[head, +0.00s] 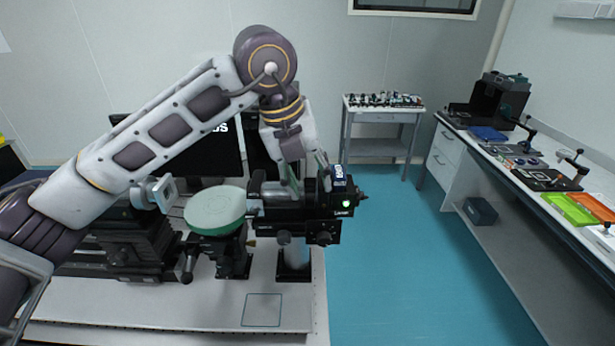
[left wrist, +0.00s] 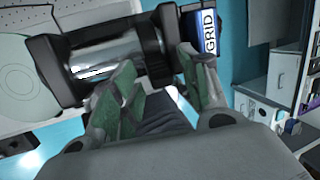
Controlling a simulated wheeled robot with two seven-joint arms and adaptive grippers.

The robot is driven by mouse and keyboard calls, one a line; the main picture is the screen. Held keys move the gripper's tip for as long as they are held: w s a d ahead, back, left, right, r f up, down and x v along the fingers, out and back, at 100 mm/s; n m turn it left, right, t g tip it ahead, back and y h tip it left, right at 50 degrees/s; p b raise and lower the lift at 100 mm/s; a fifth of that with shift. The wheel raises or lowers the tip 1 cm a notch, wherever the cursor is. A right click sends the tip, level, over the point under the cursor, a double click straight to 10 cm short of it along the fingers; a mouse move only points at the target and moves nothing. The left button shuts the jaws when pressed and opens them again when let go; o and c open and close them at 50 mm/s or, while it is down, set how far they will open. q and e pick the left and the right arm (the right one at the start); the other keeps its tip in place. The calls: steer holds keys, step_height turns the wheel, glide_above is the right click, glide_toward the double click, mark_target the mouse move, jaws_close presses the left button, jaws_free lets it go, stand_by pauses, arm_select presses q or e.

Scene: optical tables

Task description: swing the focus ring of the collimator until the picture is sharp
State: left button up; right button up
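The black collimator (head: 283,213) lies level on a post at the table's right end. A small green light shows on its right end. In the left wrist view a shiny silver barrel (left wrist: 108,57) runs between black rings, beside a blue-and-white GRID label (left wrist: 208,32). My left gripper (head: 307,172) reaches down onto the collimator from above. In the left wrist view its green-padded fingers (left wrist: 155,66) stand apart along the barrel, near a black ring (left wrist: 155,47). I cannot tell whether they touch it. A dark monitor (head: 225,158) stands behind, its picture mostly hidden by my arm.
A pale green disc (head: 215,209) on a mount stands left of the collimator, with a black stage (head: 120,240) further left. A bare square outline (head: 262,310) marks the table front. Blue floor lies to the right, before a side bench (head: 600,193).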

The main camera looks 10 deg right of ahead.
arm_select(q)
steer(key=v, duration=1.2)
stand_by(0.3)
stand_by(0.4)
